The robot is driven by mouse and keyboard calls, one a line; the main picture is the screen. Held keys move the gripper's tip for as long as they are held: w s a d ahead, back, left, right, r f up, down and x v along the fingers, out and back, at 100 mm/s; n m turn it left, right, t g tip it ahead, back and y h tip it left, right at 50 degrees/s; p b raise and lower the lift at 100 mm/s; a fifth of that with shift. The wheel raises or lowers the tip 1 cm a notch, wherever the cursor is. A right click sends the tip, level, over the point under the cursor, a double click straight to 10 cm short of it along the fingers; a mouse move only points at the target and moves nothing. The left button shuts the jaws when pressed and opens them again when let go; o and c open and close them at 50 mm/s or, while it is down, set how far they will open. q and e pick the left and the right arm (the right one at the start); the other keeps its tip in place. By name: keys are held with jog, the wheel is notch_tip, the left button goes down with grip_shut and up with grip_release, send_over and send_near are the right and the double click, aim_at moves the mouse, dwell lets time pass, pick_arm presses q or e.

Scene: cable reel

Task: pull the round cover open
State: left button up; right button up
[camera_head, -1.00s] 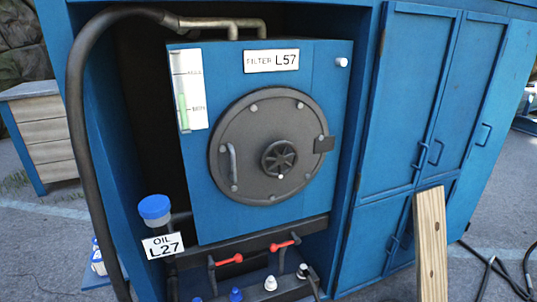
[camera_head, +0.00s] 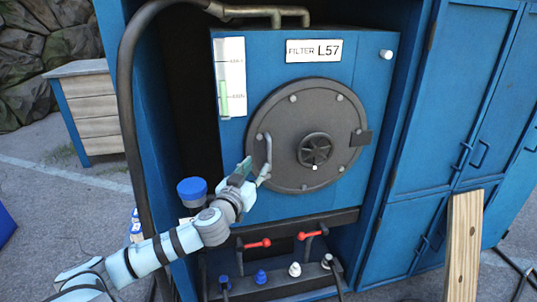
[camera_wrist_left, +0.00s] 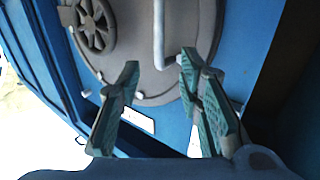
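The round dark grey cover (camera_head: 300,110) is closed flat on the front of the blue filter box, with a star-shaped knob (camera_head: 315,149) at its middle and a hinge block at its right edge. Its vertical bar handle (camera_head: 267,152) is at the cover's left side. My left gripper (camera_head: 256,174) is near the handle's lower end. In the left wrist view the gripper (camera_wrist_left: 158,75) has its fingers apart, with nothing between the pads, and the grey handle (camera_wrist_left: 159,35) stands ahead of the gap between the fingertips. My right gripper is not in view.
A blue-capped oil pipe (camera_head: 192,188) stands below and left of the box. Red-handled valves (camera_head: 256,244) sit below the cover. A black hose (camera_head: 130,120) runs down the left. A wooden post (camera_head: 464,240) stands at right, before blue cabinet doors (camera_head: 450,110).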

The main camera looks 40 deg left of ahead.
aim_at(268, 153)
pick_arm(q)
jog(key=p+x, duration=0.1)
jog(key=x, duration=1)
jog(key=shift+f, duration=0.1)
grip_shut()
